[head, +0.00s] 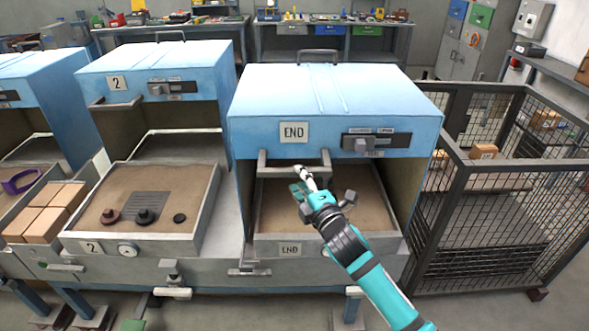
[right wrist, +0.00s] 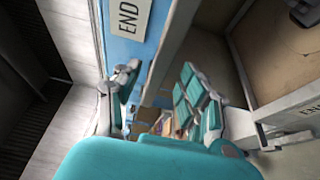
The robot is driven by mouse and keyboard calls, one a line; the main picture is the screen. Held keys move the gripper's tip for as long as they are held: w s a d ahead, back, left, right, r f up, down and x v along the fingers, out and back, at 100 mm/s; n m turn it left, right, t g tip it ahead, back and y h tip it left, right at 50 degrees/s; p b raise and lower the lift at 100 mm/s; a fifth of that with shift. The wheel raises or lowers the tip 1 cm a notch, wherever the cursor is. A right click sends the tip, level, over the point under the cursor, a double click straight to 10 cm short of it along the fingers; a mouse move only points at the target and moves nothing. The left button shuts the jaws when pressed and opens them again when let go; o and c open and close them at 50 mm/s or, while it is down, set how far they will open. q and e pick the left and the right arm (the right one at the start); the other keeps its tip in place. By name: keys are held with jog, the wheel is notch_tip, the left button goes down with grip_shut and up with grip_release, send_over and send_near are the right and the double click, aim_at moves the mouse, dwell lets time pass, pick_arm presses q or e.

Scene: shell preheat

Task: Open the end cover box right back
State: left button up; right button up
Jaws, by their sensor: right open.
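The blue END cover box (head: 334,95) stands forward over its tray (head: 325,237), with an END label and a slide control on its front. A grey bar handle (head: 293,160) runs along its lower front edge. My right gripper (head: 304,182) is at this handle, just below and in front of it. In the right wrist view, the gripper (right wrist: 160,105) is open, with its teal fingers apart. The grey handle bar (right wrist: 186,50) shows between the finger sides; I cannot tell whether they touch it. The END label (right wrist: 128,25) is close by. My left gripper is not in view.
To the left, the blue cover marked 2 (head: 155,72) sits farther back, leaving its tray (head: 205,195) of dark parts exposed. A wire mesh cage (head: 500,215) stands close on the right. Workbenches with tools (head: 330,42) line the back.

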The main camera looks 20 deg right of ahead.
aim_at(296, 175)
jog(key=shift+w+a, duration=0.15)
jog(key=shift+w, duration=0.85)
jog(key=shift+w+a, duration=0.1)
jog(key=shift+w, duration=0.85)
jog(key=shift+c, duration=0.4)
grip_shut()
